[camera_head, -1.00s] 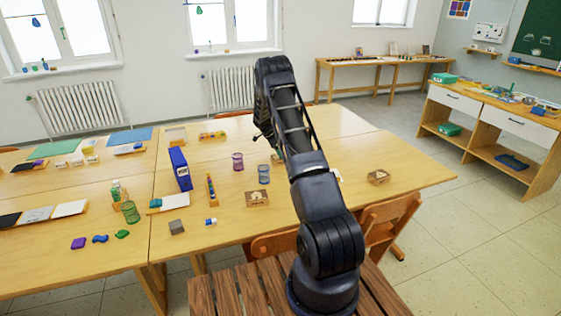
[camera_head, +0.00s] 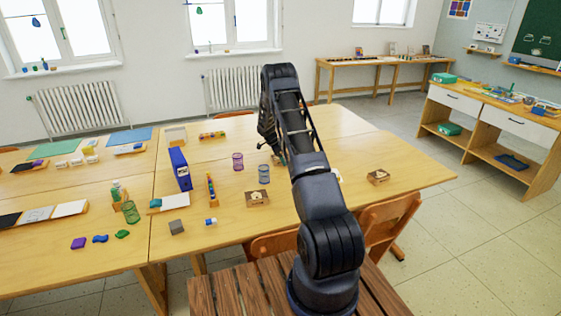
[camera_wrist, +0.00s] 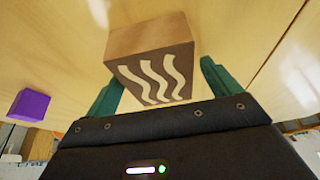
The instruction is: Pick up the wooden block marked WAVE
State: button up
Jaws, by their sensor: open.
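The wooden block marked with wavy lines (camera_wrist: 150,68) is in the wrist view, with pale waves on a dark brown face and a lighter wood side. My gripper (camera_wrist: 162,78) is open, with one green finger to the left of the block and one to the right. Gaps show between the fingers and the block, at least in the picture; I cannot tell the depth. In the head view my gripper (camera_head: 280,158) is mostly hidden behind my arm over the table, and I cannot make out the wave block there.
A purple block (camera_wrist: 30,105) lies to the left in the wrist view. On the table (camera_head: 330,125) stand a purple mesh cup (camera_head: 238,162), a blue-grey mesh cup (camera_head: 264,174), a blue binder (camera_head: 180,169) and other marked wooden blocks (camera_head: 257,198) (camera_head: 377,177).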

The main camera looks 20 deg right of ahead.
jog(key=shift+f, duration=0.2)
dwell(0.3)
jog(key=c, duration=1.2)
jog(key=shift+o, duration=0.2)
jog(key=shift+r, duration=0.1)
